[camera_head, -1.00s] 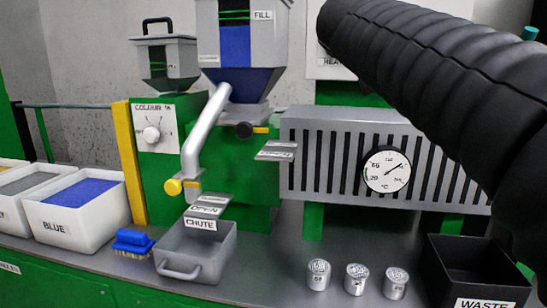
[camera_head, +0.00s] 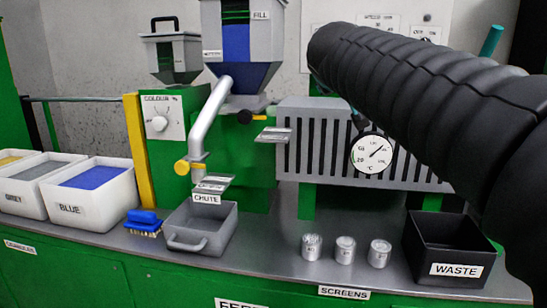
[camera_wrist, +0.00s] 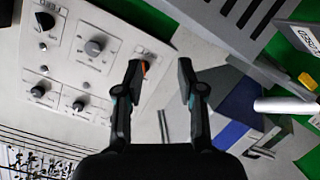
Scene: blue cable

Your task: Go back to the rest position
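My gripper (camera_wrist: 162,78) shows in the wrist view with its two dark fingers apart and nothing between them. Behind it in that view are a light control panel (camera_wrist: 85,45) with several knobs and the hopper's blue and grey side (camera_wrist: 238,105). In the head view my dark ribbed arm reaches in from the right across the upper part; the gripper itself is hidden there.
The hopper (camera_head: 240,45) stands above the chute tray (camera_head: 200,230). A slatted grey housing with a gauge (camera_head: 371,154) is at centre right. The waste bin (camera_head: 450,250), several small metal cans (camera_head: 345,250), a blue brush (camera_head: 143,222) and the blue bin (camera_head: 95,195) stand on the bench.

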